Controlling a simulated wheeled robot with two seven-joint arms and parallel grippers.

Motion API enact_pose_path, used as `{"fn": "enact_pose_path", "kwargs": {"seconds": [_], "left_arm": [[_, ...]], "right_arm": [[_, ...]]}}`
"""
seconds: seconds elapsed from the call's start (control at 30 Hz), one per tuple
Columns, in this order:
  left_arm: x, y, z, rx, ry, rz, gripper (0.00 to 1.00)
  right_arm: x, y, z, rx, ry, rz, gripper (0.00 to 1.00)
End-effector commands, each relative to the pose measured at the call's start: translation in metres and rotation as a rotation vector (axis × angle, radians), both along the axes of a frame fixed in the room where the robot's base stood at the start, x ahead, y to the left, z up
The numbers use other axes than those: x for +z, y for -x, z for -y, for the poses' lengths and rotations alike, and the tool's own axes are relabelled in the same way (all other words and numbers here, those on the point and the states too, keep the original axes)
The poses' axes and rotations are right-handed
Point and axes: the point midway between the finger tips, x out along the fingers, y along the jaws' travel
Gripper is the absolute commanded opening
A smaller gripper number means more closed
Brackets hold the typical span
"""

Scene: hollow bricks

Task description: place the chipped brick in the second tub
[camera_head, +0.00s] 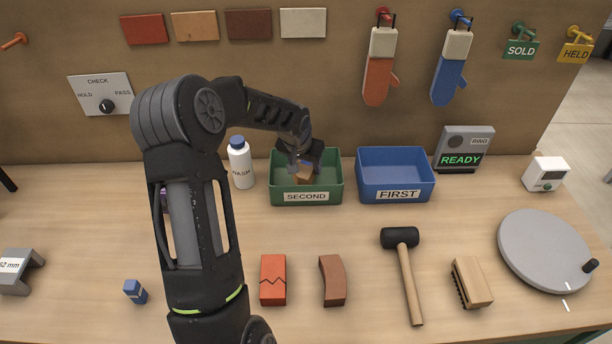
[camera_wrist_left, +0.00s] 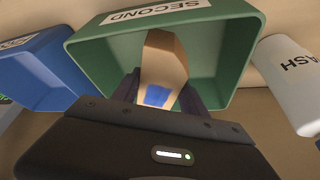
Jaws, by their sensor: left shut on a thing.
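My left gripper (camera_head: 303,167) is shut on a tan brick (camera_head: 305,175) with a blue patch, inside or just over the opening of the green tub labelled SECOND (camera_head: 306,197). In the left wrist view the tan brick (camera_wrist_left: 162,60) sits between the two dark fingers, with the green tub (camera_wrist_left: 232,50) around it. The brick's end looks angled there; I cannot tell whether that is a chip. Whether the brick touches the tub floor is hidden. My right gripper is not in view.
The blue tub labelled FIRST (camera_head: 397,179) stands just right of the green one. A white bottle (camera_head: 240,165) stands close on its left. A cracked red brick (camera_head: 272,279), a curved brown brick (camera_head: 332,281), a mallet (camera_head: 405,270) and a brush (camera_head: 471,282) lie in front.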

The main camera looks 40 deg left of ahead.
Motion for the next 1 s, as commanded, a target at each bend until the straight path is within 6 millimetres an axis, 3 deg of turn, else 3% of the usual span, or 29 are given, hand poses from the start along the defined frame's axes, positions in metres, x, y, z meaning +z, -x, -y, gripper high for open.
{"fn": "enact_pose_path", "kwargs": {"seconds": [0.03, 0.2, 0.67, 0.7, 0.93, 1.0], "left_arm": [[-0.014, 0.000, 0.000, 0.001, 0.001, 0.000, 0.00], [-0.037, 0.000, 0.000, 0.000, 0.001, 0.000, 0.00], [-0.042, -0.001, 0.000, 0.000, -0.001, 0.002, 0.00], [-0.041, 0.000, 0.000, 0.001, 0.001, -0.001, 0.54], [-0.041, 0.000, 0.000, 0.001, 0.001, -0.001, 0.72], [-0.041, 0.000, 0.000, 0.001, 0.001, -0.001, 0.72]], "right_arm": [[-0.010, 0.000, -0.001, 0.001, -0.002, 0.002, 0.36], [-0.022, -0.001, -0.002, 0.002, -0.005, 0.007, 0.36], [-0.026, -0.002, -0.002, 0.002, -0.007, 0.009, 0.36], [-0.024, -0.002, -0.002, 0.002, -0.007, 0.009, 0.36], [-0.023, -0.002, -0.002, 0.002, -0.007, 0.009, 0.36], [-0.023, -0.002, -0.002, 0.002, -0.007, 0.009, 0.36]]}}
